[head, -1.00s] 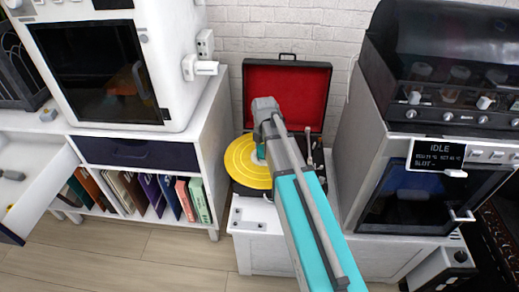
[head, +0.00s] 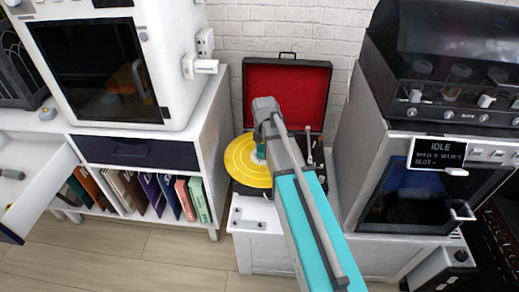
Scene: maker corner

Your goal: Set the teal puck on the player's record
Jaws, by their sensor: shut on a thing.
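The record player (head: 287,95) stands open on a white cabinet, with its red-lined lid raised at the back. Its yellow record (head: 245,165) lies flat, and its right part is hidden by my arm. My gripper (head: 262,152) is over the record near its middle, mostly hidden behind my wrist and forearm. It is shut on the teal puck, of which at most a small teal patch shows at the arm's left edge. I cannot tell whether the puck touches the record. The tonearm (head: 311,150) is right of my arm.
A white enclosed machine (head: 110,60) stands at the left on a shelf unit with books (head: 150,190). An open drawer (head: 30,175) juts out at far left. A grey machine with an IDLE screen (head: 437,154) stands close at the right.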

